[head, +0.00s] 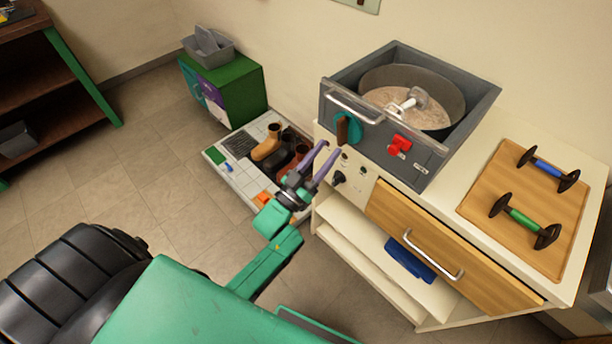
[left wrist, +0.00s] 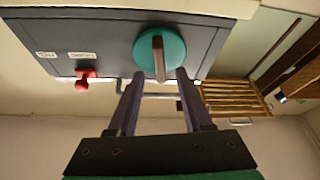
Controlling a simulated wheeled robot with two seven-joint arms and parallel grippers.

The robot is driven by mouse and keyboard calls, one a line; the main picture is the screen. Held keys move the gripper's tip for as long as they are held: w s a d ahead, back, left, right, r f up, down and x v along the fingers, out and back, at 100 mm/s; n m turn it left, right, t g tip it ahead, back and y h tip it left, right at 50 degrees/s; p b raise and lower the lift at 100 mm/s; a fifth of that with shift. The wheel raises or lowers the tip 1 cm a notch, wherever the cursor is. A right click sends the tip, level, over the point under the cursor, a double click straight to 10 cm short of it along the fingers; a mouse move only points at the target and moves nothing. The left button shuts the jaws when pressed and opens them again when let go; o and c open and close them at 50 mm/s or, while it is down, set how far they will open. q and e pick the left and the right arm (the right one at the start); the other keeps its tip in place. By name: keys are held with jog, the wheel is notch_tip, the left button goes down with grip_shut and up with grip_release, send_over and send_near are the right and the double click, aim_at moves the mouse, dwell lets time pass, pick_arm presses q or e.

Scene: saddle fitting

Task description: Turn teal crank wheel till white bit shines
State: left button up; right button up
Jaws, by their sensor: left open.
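The teal crank wheel (head: 354,133), with a brown bar across its face, is on the front of a grey box (head: 465,127). It also shows in the left wrist view (left wrist: 177,53), at the top middle. My left gripper (head: 332,150) is open, with its two fingers just short of the wheel. In the left wrist view the gripper (left wrist: 160,76) has the lower end of the brown bar between its fingertips; I cannot tell whether they touch it. I cannot make out a shining white bit in either view. My right gripper is not in view.
A red knob (head: 399,145) is beside the wheel on the box front. The box holds a bowl with a white tool (head: 408,101). Below is a cabinet with a wooden drawer (head: 450,260). Dumbbells lie at right.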

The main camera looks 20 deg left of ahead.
pick_arm(q)
jog(key=b+v, duration=0.1)
jog(key=v, duration=0.8)
jog(key=shift+s, duration=0.4)
